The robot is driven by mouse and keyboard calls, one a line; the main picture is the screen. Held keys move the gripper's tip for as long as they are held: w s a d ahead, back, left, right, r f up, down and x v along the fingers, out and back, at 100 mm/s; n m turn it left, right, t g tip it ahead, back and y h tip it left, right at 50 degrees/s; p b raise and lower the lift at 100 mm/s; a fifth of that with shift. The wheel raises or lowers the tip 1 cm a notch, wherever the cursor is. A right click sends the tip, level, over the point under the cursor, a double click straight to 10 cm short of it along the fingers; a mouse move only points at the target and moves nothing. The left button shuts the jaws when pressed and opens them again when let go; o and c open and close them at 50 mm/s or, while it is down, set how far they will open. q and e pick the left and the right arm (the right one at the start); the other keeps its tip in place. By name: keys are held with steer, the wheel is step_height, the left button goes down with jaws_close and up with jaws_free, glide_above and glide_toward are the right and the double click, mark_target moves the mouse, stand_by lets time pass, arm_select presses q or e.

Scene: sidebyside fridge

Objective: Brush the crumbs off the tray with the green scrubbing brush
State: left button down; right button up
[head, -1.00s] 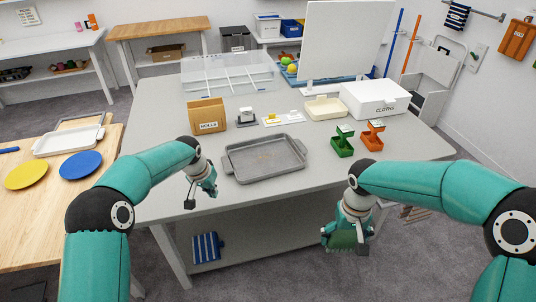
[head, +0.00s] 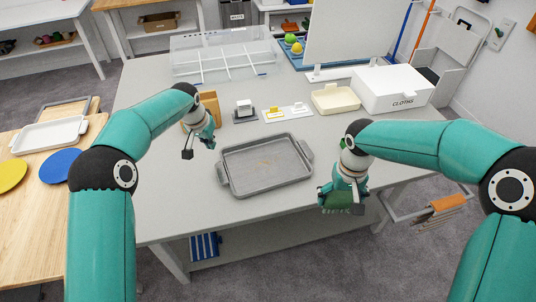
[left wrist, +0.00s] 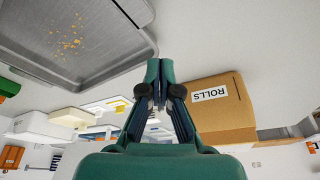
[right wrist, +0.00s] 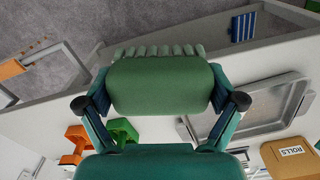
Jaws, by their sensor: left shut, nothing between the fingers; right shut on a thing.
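The grey metal tray (head: 250,177) lies on the table's front half, with faint tan crumbs (head: 268,161) near its middle. The crumbs show clearly in the left wrist view (left wrist: 68,42). My right gripper (head: 350,190) is shut on the green scrubbing brush (head: 336,201), right of the tray and near the table's front edge. The right wrist view shows the brush's green block (right wrist: 160,88) between the fingers, its bristles (right wrist: 158,51) pointing away. My left gripper (head: 194,145) is shut and empty, above the table left of the tray, its fingertips together in the left wrist view (left wrist: 159,68).
The rolls box (head: 209,104) stands close behind my left gripper. A cream dish (head: 334,101) and the white cloths box (head: 392,90) stand at the back right. Green (right wrist: 122,130) and orange (right wrist: 76,140) holders stand near my right gripper.

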steer(key=shift+w+f, duration=0.15)
arm_select(q)
steer(key=b+x, duration=0.3)
steer(key=x, duration=0.1)
steer(key=shift+s+f, duration=0.25)
steer(key=shift+s, duration=0.1)
arm_select(e)
step_height(320, 180, down, 3)
steer(key=shift+d+r, duration=0.1)
arm_select(q)
steer(key=shift+f, duration=0.3)
stand_by(0.5)
steer(key=shift+f+b, duration=0.8)
arm_select(e)
steer(key=shift+f, duration=0.75)
arm_select(q)
steer(key=shift+r, duration=0.2)
arm_select(e)
steer(key=shift+r, duration=0.2)
arm_select(q)
steer(key=shift+r+p, duration=2.1)
steer(key=shift+r, duration=0.8)
arm_select(e)
steer(key=shift+r, duration=1.95)
